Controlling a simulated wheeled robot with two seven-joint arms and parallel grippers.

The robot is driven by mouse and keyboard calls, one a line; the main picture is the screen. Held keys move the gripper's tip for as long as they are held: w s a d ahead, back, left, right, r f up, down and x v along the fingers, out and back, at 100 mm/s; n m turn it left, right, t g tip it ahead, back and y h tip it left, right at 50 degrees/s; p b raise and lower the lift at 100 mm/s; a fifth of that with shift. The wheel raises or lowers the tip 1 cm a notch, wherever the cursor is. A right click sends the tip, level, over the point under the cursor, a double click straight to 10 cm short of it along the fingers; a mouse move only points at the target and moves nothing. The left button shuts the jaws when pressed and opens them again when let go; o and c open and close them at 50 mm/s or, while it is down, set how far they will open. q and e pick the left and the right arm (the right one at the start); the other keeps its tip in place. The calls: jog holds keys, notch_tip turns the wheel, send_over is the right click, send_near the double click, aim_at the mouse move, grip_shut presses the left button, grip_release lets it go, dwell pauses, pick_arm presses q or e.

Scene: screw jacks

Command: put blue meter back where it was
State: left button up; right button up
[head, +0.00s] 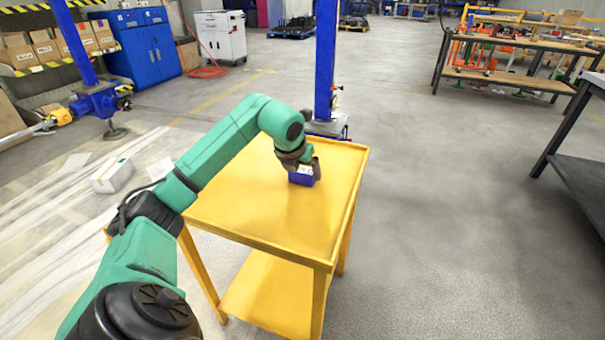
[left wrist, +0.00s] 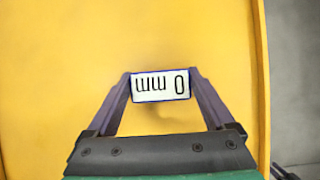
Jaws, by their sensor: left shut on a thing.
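The blue meter (head: 302,178) is a small blue box with a white display face. In the left wrist view the meter (left wrist: 160,86) shows "0 mm" upside down. My left gripper (head: 308,167) is shut on it, one finger on each side, over the far part of the yellow cart's top (head: 250,205). In the left wrist view the left gripper (left wrist: 161,88) has its fingertips at the meter's sides. I cannot tell whether the meter touches the cart top. My right gripper is not in view.
A blue screw jack column (head: 325,60) stands just behind the cart, another blue jack (head: 98,103) at the left. A white box (head: 112,175) lies on the floor at left. A dark table (head: 580,175) is at right. The rest of the cart top is clear.

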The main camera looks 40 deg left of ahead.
pick_arm(q)
jog(key=o, duration=1.4)
jog(key=p+v, duration=0.1)
jog(key=v, duration=1.1)
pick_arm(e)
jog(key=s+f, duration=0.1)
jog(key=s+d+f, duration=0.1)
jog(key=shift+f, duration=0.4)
